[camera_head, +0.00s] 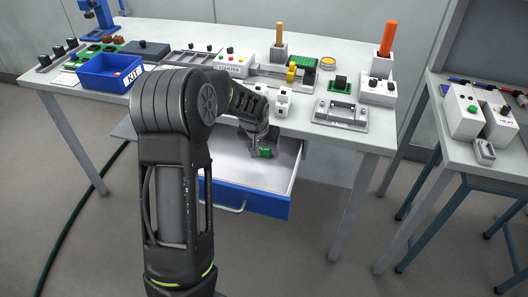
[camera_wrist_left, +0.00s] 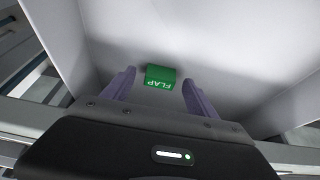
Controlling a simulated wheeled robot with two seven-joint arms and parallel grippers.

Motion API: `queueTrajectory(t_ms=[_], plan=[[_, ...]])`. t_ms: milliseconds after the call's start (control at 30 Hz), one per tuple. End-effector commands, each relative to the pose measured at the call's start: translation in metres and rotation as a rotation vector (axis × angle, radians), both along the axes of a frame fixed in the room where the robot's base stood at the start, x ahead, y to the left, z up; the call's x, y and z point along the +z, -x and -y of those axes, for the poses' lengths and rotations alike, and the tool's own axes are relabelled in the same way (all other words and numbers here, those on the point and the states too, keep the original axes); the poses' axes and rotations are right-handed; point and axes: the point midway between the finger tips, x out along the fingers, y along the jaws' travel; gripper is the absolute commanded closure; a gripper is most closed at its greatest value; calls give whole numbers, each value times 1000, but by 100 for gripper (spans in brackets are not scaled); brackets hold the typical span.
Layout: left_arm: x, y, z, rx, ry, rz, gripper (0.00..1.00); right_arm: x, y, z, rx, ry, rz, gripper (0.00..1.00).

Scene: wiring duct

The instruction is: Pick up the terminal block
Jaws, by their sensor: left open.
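The terminal block (camera_wrist_left: 160,77) is a small green block marked FLAP. It lies on the floor of the open drawer, between and a little beyond my left gripper's fingertips in the left wrist view. It also shows in the head view (camera_head: 266,152), low beside the gripper. My left gripper (camera_wrist_left: 158,84) is open, with one purple-grey finger on each side of the block and a gap to each. In the head view the left gripper (camera_head: 258,148) reaches down into the drawer, and its fingers are mostly hidden. My right gripper is not in view.
The open drawer (camera_head: 243,200) has a blue front and pale walls close around the gripper. The table (camera_head: 335,138) above it holds a blue bin (camera_head: 108,76), a device marked STARTER (camera_head: 235,62) and several small fixtures. Another table with boxes stands at the right.

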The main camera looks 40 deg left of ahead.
Motion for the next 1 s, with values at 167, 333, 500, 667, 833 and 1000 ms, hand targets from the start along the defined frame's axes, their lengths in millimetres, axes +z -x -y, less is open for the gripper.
queueTrajectory(t_ms=[167, 333, 500, 667, 833, 1000], plan=[[-1, -1, 0, 1, 0, 2, 33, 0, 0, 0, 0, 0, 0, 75], [-1, -1, 0, 1, 0, 2, 33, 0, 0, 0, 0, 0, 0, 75], [-1, -1, 0, 1, 0, 2, 33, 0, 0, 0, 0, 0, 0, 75], [-1, -1, 0, 1, 0, 2, 38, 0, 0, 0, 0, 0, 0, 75], [-1, -1, 0, 1, 0, 2, 52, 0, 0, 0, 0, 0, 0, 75], [-1, -1, 0, 1, 0, 2, 65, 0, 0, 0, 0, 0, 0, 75]])
